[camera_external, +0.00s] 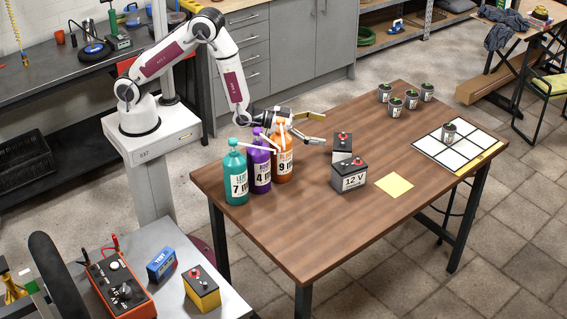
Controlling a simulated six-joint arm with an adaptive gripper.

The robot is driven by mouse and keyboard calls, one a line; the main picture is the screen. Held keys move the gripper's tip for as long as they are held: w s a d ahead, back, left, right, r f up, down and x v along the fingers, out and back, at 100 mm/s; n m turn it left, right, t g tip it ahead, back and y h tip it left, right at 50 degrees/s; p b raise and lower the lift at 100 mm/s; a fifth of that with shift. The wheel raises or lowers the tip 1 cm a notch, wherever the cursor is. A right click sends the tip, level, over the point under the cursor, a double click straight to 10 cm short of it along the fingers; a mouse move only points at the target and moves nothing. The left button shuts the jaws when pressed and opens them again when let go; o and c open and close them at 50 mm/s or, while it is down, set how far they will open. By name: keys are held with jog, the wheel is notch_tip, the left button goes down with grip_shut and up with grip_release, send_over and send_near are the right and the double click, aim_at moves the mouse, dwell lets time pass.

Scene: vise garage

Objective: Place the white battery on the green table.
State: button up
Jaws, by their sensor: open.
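A dark grey battery marked 12 V (349,178), with red terminals, stands on the brown wooden table (290,232). A second, lighter-sided battery (343,146) stands just behind it, partly hidden. No table in view looks green. My gripper (321,128) is open and empty, to the left of the rear battery and slightly higher in the picture. Its fingers point right, toward the battery. Whether it touches anything cannot be told.
Teal (236,176), purple (259,164) and orange (282,155) pump bottles stand close to my gripper. A yellow note (394,185), a white grid board (435,155) and several small dark cans (396,107) lie rightward. A grey side table (176,249) holds blue (161,265) and yellow (202,290) batteries.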

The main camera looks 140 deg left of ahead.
aim_at(343, 148)
jog(key=shift+a+r+h, duration=0.4)
jog(key=shift+r+h, duration=0.3)
jog(key=shift+s+a+m+g+h, duration=0.1)
jog(key=shift+a+m+g+h, duration=0.05)
jog(key=shift+m+g+h, duration=0.2)
jog(key=shift+f, duration=2.95)
jog(key=shift+x, duration=1.25)
